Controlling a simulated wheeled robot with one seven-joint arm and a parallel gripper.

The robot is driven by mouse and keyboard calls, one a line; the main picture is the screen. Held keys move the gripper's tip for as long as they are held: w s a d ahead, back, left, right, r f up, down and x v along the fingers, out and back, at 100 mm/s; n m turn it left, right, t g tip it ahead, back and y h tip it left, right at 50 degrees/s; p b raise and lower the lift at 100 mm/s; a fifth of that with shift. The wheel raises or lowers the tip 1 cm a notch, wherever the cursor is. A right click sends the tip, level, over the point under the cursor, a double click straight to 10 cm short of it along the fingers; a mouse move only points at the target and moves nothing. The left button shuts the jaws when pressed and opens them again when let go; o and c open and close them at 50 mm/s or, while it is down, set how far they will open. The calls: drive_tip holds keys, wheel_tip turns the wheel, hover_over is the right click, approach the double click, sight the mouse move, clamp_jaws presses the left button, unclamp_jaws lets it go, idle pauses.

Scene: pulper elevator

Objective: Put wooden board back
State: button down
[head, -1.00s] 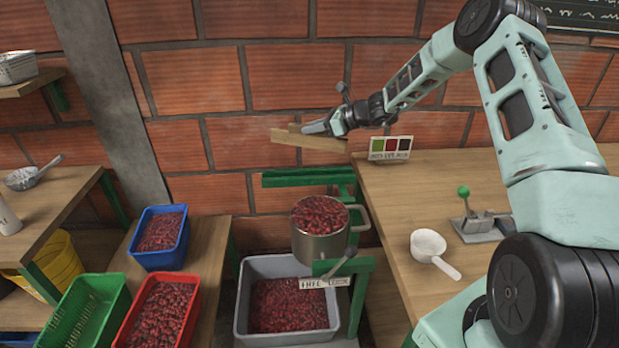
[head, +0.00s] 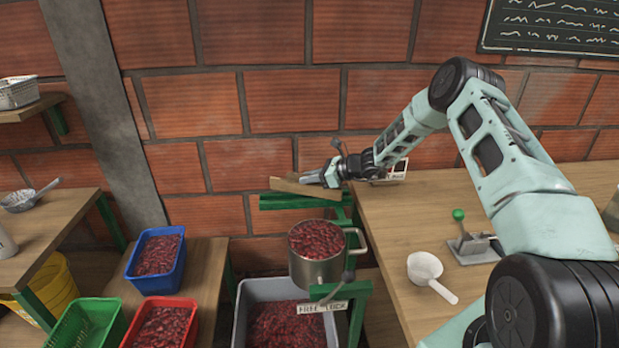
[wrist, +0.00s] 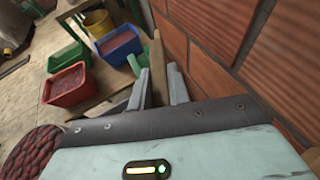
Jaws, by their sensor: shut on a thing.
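The wooden board (head: 303,188) is a flat light-brown plank, held near the brick wall just above the green bracket (head: 300,202). I cannot tell whether it touches the bracket. My gripper (head: 326,178) is shut on the board's right part; the board's left end sticks out past the fingers. In the wrist view the board (wrist: 158,68) stands out between the grey fingers (wrist: 158,88). The fingers hide part of it.
A metal pot of red cherries (head: 318,254) stands below the bracket, above a grey bin (head: 240,315). A wooden bench (head: 430,205) on the right holds a white scoop (head: 425,266) and a green-knobbed lever (head: 459,215). Crates (head: 157,262) stand at the left.

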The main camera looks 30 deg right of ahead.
drive_tip(key=shift+f, duration=0.4)
drive_tip(key=c, duration=1.3)
unclamp_jaws()
drive_tip(key=shift+r, duration=0.1)
drive_tip(key=shift+r, duration=0.15)
